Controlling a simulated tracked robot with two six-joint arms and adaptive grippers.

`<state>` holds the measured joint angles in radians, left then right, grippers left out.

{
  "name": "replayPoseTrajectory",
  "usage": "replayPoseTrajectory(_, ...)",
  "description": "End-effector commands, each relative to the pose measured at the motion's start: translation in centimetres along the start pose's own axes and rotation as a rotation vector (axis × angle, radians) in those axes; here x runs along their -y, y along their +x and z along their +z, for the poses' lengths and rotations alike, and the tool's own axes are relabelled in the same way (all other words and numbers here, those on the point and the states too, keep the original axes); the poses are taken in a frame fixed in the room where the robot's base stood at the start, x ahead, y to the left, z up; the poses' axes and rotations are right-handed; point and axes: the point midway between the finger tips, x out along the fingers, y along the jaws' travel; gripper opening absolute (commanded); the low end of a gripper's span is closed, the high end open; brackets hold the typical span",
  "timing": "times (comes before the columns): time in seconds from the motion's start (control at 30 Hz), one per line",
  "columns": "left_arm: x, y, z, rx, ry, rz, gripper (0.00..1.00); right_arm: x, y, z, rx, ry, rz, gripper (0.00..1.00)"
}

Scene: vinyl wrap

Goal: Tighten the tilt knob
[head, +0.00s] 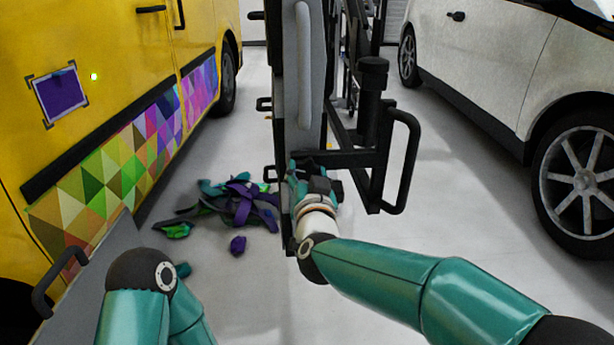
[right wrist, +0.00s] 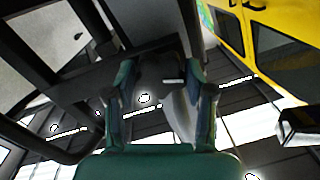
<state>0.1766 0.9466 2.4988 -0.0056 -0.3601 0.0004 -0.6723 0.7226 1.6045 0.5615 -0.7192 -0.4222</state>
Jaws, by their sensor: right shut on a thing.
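The tilt knob (right wrist: 155,72) shows in the right wrist view as a dark, rounded thing between the two teal fingers of my right gripper (right wrist: 160,82). The fingers are shut on it, one on each side. In the head view my right gripper (head: 314,178) is at the lower part of the upright black and grey stand, beside its dark cross arm. There the gripper covers the knob, so I cannot tell how far it is turned.
The black stand (head: 372,130) with a looped handle (head: 405,160) rises close to my right gripper. A yellow van (head: 90,90) is at the left, a white car (head: 500,80) at the right. Purple and teal scraps (head: 235,203) lie on the floor. Floor right of the stand is clear.

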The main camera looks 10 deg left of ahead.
Motion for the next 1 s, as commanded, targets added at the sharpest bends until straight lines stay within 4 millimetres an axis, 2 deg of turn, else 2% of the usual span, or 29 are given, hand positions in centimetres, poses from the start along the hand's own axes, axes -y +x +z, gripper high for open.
replayPoseTrajectory(1.0, 0.13, 0.37, -0.01, 0.000, 0.000, 0.000, 0.37, -0.24, 0.02, 0.15, 0.000, 0.961, 0.006, 0.19)
